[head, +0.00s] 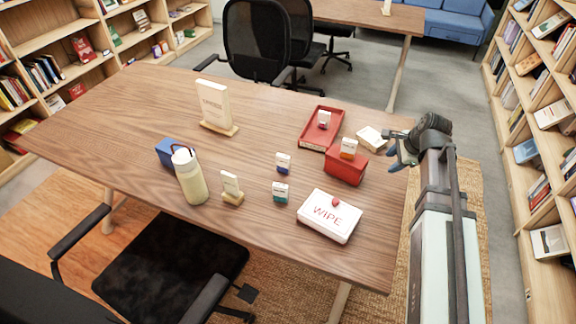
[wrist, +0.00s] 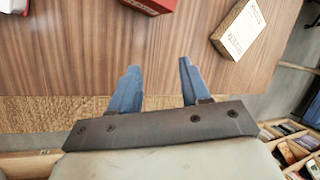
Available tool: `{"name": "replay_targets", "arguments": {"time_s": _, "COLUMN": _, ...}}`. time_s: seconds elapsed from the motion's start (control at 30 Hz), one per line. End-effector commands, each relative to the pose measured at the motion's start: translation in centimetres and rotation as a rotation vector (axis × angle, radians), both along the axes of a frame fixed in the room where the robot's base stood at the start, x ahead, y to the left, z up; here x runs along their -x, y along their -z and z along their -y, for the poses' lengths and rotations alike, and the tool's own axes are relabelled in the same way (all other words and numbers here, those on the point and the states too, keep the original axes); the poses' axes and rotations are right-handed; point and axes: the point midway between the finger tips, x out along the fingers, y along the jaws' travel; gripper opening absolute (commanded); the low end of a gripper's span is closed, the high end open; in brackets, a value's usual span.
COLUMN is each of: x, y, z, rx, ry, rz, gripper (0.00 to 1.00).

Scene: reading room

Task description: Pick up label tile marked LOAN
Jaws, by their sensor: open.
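Several small label tiles are on the wooden table (head: 130,112); their markings are too small to read, so I cannot tell which says LOAN. One tile (head: 324,117) is in the red tray (head: 309,136) and an orange-based tile (head: 348,147) is on the red box (head: 345,170). A dark-based tile (head: 283,162) and a teal-based tile (head: 280,191) stand nearer the middle. Another tile (head: 230,184) stands on a wooden block. My gripper (head: 394,157) is open and empty at the table's right edge; its blue fingers also show in the wrist view (wrist: 158,75).
A cream box (head: 370,139) lies near my gripper, also in the wrist view (wrist: 239,29). A white WIPE pack (head: 329,216), pale bottle (head: 190,178), blue box (head: 166,152) and upright sign (head: 214,103) stand on the table. The table's left part is clear.

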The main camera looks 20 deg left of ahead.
Motion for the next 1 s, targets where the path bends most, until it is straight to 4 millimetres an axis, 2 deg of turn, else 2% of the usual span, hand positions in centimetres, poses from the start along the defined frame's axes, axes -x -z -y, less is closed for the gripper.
{"name": "replay_targets", "arguments": {"time_s": 0.03, "x": -0.2, "y": -1.8, "z": -2.7, "rx": -0.037, "ry": 0.021, "rz": -0.008, "gripper": 0.47}}
{"name": "replay_targets", "arguments": {"time_s": 0.2, "x": 0.6, "y": -5.4, "z": -9.8, "rx": -0.129, "ry": 0.11, "rz": -0.083, "gripper": 0.47}}
{"name": "replay_targets", "arguments": {"time_s": 0.4, "x": 2.1, "y": -7.3, "z": -16.7, "rx": -0.174, "ry": 0.188, "rz": -0.185, "gripper": 0.47}}
{"name": "replay_targets", "arguments": {"time_s": 0.6, "x": 4.1, "y": -7.7, "z": -23.7, "rx": -0.172, "ry": 0.268, "rz": -0.296, "gripper": 0.47}}
{"name": "replay_targets", "arguments": {"time_s": 0.7, "x": 5.1, "y": -7.7, "z": -26.3, "rx": -0.16, "ry": 0.306, "rz": -0.342, "gripper": 0.47}}
{"name": "replay_targets", "arguments": {"time_s": 0.8, "x": 5.9, "y": -7.6, "z": -28.2, "rx": -0.15, "ry": 0.332, "rz": -0.372, "gripper": 0.47}}
{"name": "replay_targets", "arguments": {"time_s": 1.0, "x": 6.6, "y": -7.1, "z": -29.7, "rx": -0.139, "ry": 0.358, "rz": -0.397, "gripper": 0.47}}
